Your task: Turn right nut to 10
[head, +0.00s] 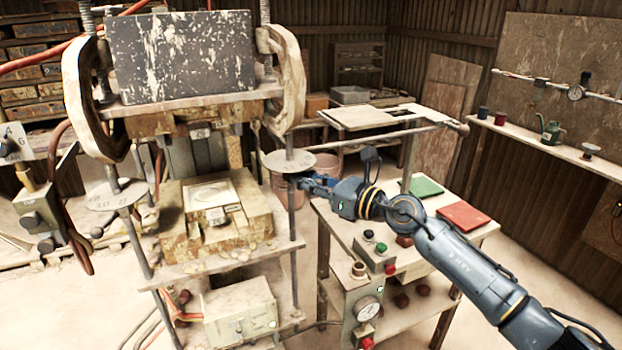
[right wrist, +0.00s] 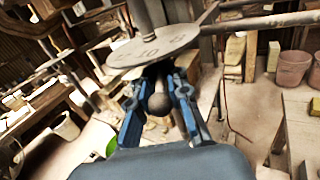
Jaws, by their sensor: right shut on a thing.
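The right nut (head: 287,162) is a flat grey numbered disc on the right-hand threaded column of the press. In the right wrist view the disc (right wrist: 160,44) is close above my fingers, and a marking that looks like 10 faces the camera. My right gripper (head: 304,180) reaches in from the right, just under the disc. In the right wrist view my right gripper (right wrist: 157,95) is shut on a dark, round-ended handle (right wrist: 158,104) below the disc. A similar left nut (head: 114,195) sits on the left column. My left gripper is out of view.
The press carries a dark speckled block (head: 182,55) above and a stone-like mould (head: 213,193) on its bed. A table at right holds a control box (head: 375,254), a green tile (head: 424,187) and a red tile (head: 463,216). A horizontal pipe (head: 390,137) runs behind my right gripper.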

